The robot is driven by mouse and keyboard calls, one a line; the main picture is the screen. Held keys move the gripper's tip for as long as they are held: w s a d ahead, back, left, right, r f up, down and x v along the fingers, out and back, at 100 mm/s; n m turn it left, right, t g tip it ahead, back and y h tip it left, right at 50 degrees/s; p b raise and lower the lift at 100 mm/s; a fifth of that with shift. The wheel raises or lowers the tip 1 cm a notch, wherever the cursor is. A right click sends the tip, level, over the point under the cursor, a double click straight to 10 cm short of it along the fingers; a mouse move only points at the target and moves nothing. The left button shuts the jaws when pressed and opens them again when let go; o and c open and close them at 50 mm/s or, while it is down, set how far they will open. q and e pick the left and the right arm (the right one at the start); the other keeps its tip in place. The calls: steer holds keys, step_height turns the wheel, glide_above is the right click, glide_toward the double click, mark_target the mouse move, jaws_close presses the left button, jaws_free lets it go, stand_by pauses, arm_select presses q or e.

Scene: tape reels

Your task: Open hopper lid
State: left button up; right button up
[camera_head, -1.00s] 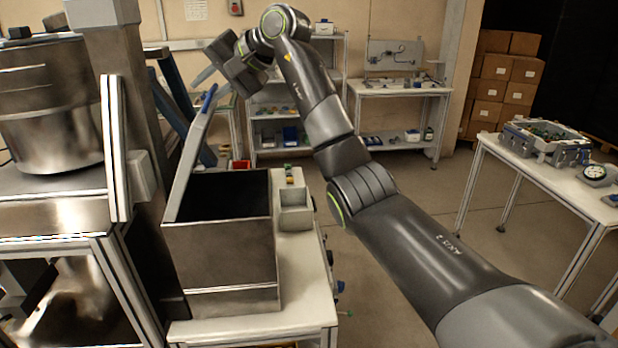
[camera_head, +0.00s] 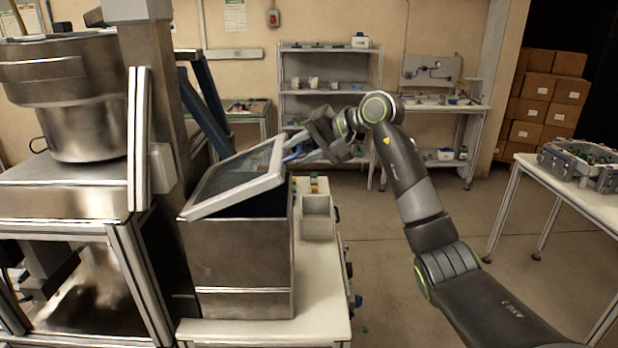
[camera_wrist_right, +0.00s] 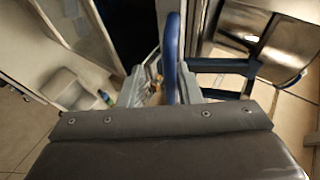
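The hopper (camera_head: 240,260) is a metal box left of centre in the head view. Its pale-framed lid (camera_head: 235,182) is tilted up at a slant, partly open, with a dark gap under its right side. A blue handle (camera_head: 293,153) sits on the lid's raised right edge. My right gripper (camera_head: 300,147) is at that edge. In the right wrist view the blue handle (camera_wrist_right: 171,60) runs between the fingers, nearer the right one. A gap shows beside the left finger, so the gripper looks open around the handle. My left gripper is out of view.
A metal column (camera_head: 155,70) and a machine with a steel bowl (camera_head: 80,130) stand left of the hopper. A small grey bin (camera_head: 318,218) is just right of it. Shelves (camera_head: 330,65) stand behind. A table (camera_head: 590,195) is at right, with open floor between.

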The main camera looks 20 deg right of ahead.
step_height(320, 180, down, 6)
steer(key=d+t+y, duration=0.1)
steer(key=y, duration=0.1)
steer(key=shift+s+d+m, duration=0.2)
steer(key=shift+d+m, duration=0.05)
steer(key=shift+m, duration=0.15)
steer(key=b+v, duration=0.7)
steer(key=v, duration=1.3)
steer(key=shift+b, duration=0.4)
stand_by(0.7)
steer(key=shift+w, duration=0.1)
